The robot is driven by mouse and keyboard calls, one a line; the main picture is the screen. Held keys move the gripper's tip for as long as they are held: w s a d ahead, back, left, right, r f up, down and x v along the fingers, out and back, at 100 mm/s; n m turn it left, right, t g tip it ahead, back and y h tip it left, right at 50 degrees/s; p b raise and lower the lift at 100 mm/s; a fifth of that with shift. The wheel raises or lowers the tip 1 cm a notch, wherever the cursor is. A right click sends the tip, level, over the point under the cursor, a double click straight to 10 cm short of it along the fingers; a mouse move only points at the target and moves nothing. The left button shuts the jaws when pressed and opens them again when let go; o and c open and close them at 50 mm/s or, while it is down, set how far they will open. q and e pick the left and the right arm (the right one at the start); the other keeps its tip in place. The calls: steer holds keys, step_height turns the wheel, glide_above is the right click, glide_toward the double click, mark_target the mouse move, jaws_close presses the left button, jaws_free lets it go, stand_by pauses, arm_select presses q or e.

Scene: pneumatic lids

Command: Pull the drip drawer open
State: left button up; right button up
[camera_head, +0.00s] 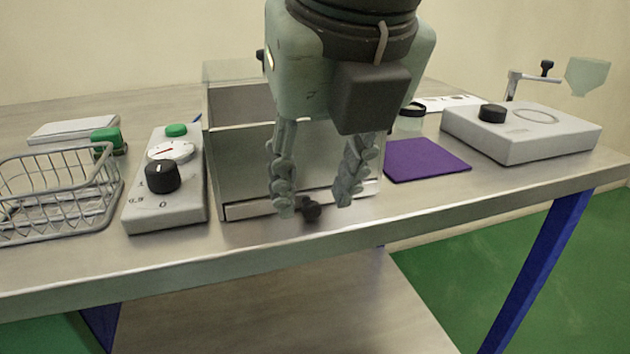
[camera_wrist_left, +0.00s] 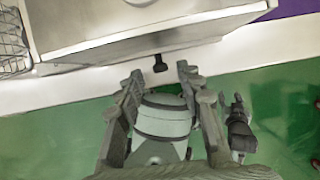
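The drip drawer (camera_head: 250,209) is a low, pale front at the foot of a clear-walled box. It looks shut. Its small black knob (camera_head: 311,208) sticks out toward me, and also shows in the left wrist view (camera_wrist_left: 159,66). My left gripper (camera_head: 313,206) comes down from above, open, with one finger on each side of the knob. In the left wrist view the knob lies just beyond and between the fingertips (camera_wrist_left: 160,73); a gap shows on both sides. A small dark arm part at the right of that view may be my right gripper (camera_wrist_left: 238,112); its fingers are unclear.
A grey control box (camera_head: 168,195) with dial and knob and a wire basket (camera_head: 60,195) stand left. A purple mat (camera_head: 425,160) and another grey device (camera_head: 525,135) lie right. The metal table's front edge (camera_head: 300,240) is clear.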

arm_select(q)
steer(key=shift+x, duration=0.85)
jaws_close()
